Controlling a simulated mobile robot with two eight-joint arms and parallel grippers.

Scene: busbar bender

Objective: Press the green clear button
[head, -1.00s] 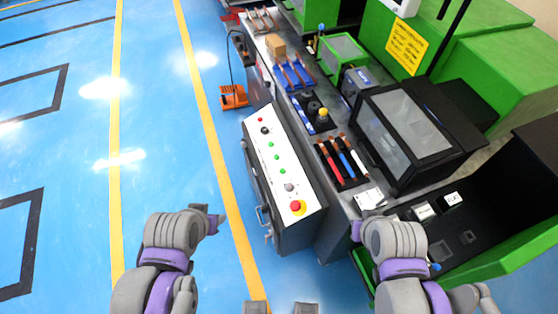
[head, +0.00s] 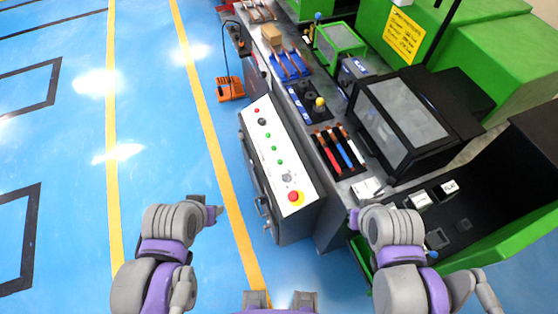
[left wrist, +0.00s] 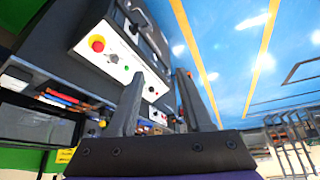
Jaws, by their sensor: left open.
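A sloped white control panel (head: 287,165) lies on a dark cabinet in the middle of the head view. Several buttons run along it. Green buttons (head: 272,147) sit mid-panel, between a black knob (head: 262,122) and a red emergency stop on yellow (head: 295,197). Their labels are too small to read, so I cannot tell which is the clear button. In the left wrist view the panel shows upper left, with a green button (left wrist: 114,58) near the red stop. My left gripper (left wrist: 157,74) is open and empty, apart from the panel.
A workbench right of the panel holds colour-handled tools (head: 340,152), a dark screened box (head: 395,120) and a blue rack (head: 290,64). An orange foot pedal (head: 230,89) stands on the floor. Blue floor (head: 160,130) with yellow lines is open at left.

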